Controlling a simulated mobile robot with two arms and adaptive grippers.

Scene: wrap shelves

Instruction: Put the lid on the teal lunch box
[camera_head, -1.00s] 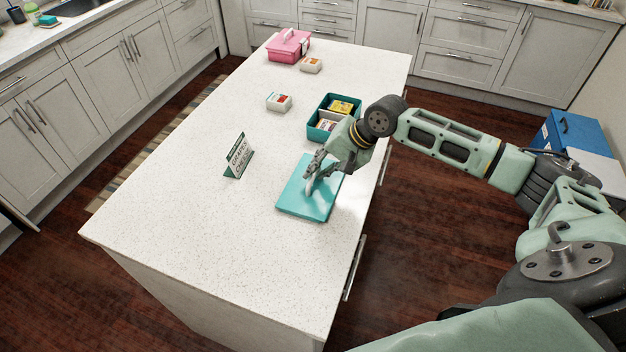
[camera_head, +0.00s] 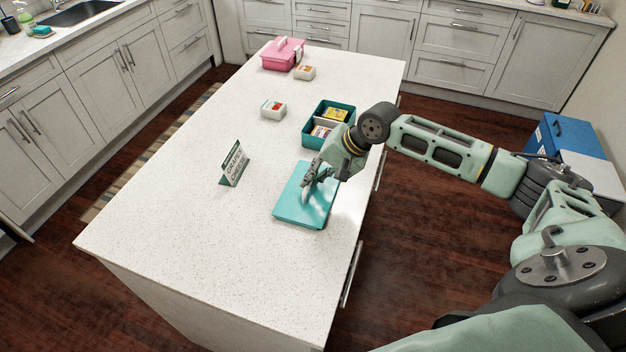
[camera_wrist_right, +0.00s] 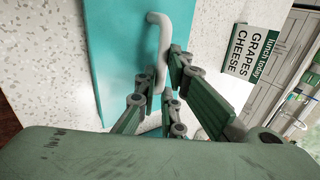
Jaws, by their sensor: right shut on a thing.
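The teal lid (camera_head: 301,211) lies flat at the near right part of the island top, or just above it; I cannot tell which. Its grey handle shows in the right wrist view (camera_wrist_right: 163,38). My right gripper (camera_head: 311,184) is over the lid and shut on its handle; in the right wrist view the fingers (camera_wrist_right: 160,92) close around the handle's end. The open teal lunch box (camera_head: 308,139) stands beyond the gripper near the right edge, with yellow and white packages inside. Part of it is hidden by my right arm. My left gripper is not in view.
A tent sign reading grapes and cheese (camera_head: 234,166) stands left of the lid. A small white container (camera_head: 273,110) and another (camera_head: 305,73) stand farther back. A pink lunch box (camera_head: 281,56) is at the far end. The left and near island top is clear.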

